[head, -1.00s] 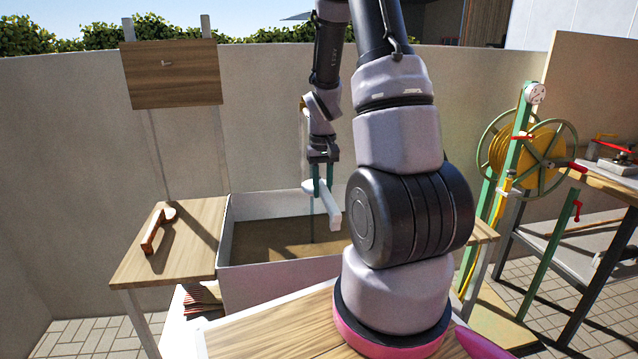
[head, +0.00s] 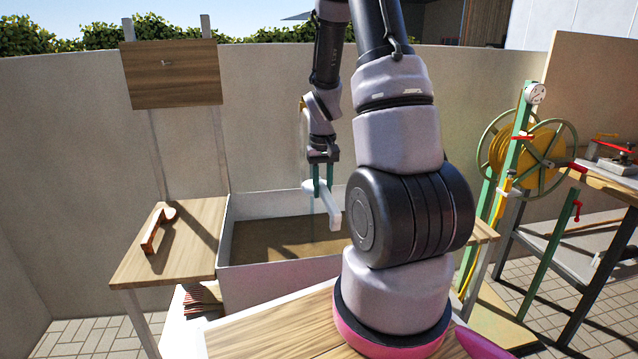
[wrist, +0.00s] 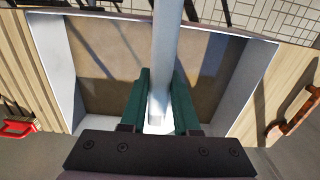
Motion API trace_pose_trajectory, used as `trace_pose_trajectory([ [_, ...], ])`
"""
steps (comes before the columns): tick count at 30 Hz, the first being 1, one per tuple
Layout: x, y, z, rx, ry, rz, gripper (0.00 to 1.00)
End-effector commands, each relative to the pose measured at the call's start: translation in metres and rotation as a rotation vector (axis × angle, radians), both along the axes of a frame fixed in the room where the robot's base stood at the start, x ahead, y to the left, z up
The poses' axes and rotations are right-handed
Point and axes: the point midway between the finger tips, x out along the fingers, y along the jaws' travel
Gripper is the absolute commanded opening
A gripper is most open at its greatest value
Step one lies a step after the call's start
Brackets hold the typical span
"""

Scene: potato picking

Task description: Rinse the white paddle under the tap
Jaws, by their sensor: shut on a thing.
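My gripper (head: 322,180) has green fingers and is shut on the white paddle (head: 328,204). It holds the paddle above the grey basin (head: 285,272). The paddle slants down to the right in the head view. In the wrist view, the paddle (wrist: 166,55) runs away from between the fingers (wrist: 158,105), over the basin's brown floor. I cannot make out the tap's spout or any running water; part of the basin is hidden behind my arm.
A brown wooden-handled tool (head: 158,232) lies on the wooden side top (head: 190,228) left of the basin. A yellow hose reel (head: 528,152) stands at right. A red handle (wrist: 18,128) shows at left in the wrist view. A wall closes the back.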

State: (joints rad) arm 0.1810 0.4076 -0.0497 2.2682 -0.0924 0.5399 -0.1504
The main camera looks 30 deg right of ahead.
Motion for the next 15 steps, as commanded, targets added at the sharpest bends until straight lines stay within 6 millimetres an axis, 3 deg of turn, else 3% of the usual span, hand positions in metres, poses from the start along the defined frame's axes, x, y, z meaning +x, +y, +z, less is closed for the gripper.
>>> trace_pose_trajectory([
  [8, -0.001, 0.0, 0.001, 0.0, -0.001, 0.0, 0.0],
  [15, -0.015, 0.008, 0.014, -0.001, -0.003, 0.001, 0.0],
])
